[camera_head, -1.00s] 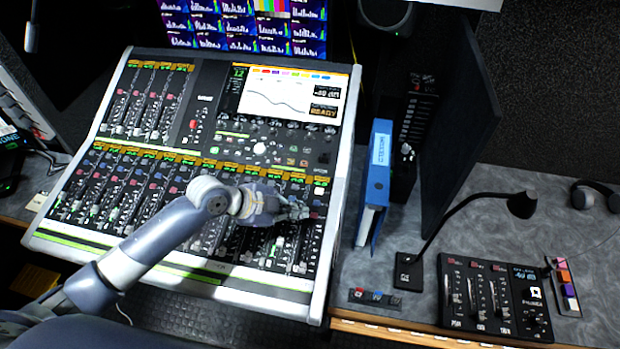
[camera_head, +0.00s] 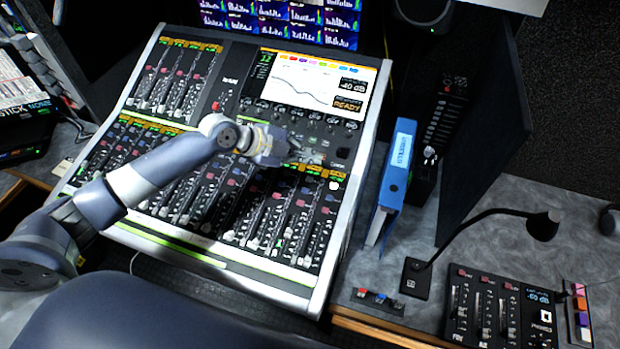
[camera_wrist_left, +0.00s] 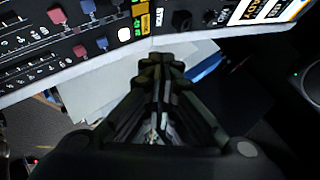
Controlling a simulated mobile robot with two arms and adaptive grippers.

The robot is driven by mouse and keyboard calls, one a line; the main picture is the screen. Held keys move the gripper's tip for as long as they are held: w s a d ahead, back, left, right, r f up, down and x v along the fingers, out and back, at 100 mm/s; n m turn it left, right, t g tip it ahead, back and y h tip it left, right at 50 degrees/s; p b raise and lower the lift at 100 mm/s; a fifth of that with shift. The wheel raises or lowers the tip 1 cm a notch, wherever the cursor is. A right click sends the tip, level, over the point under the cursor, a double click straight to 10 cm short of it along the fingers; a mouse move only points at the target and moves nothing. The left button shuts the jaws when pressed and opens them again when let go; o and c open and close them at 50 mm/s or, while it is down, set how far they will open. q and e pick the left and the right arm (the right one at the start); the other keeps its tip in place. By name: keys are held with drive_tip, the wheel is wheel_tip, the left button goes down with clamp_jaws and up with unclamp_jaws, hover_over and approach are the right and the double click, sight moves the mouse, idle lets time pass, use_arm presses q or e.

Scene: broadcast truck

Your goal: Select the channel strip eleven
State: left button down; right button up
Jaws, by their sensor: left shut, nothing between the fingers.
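The mixing console (camera_head: 345,225) stands in the middle of the head view, with channel strips (camera_head: 265,210) in its lower bank. Strip numbers are too small to read. A white lit button (camera_head: 334,185) shows at the top of the rightmost lower strip; a white button also shows in the left wrist view (camera_wrist_left: 124,35), beside red and blue ones. My left gripper (camera_head: 314,155) is shut and empty, over the console's right part, above the lower bank's upper edge. In the left wrist view its fingertips (camera_wrist_left: 162,62) point toward the console edge. My right gripper is not in view.
A console screen (camera_head: 315,80) reads READY. A blue binder (camera_head: 397,170) stands right of the console. A gooseneck lamp or microphone (camera_head: 540,226) and a small fader panel (camera_head: 500,305) are on the desk at right. Monitors (camera_head: 280,20) are behind the console.

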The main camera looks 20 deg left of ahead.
use_arm(q)
drive_tip(key=b, duration=0.5)
hover_over(309, 185)
wheel_tip(309, 185, down, 8)
drive_tip(key=shift+s+d+r, duration=0.1)
drive_tip(key=shift+r, duration=0.05)
drive_tip(key=shift+f+b, duration=0.35)
drive_tip(key=shift+b, duration=0.25)
idle(0.4)
drive_tip(key=shift+f+b, duration=0.35)
drive_tip(key=shift+b, duration=0.3)
drive_tip(key=shift+f+b, duration=0.45)
drive_tip(key=shift+b, duration=0.15)
idle(0.5)
drive_tip(key=shift+r, duration=0.15)
drive_tip(key=shift+r+p, duration=0.5)
drive_tip(key=shift+r, duration=0.2)
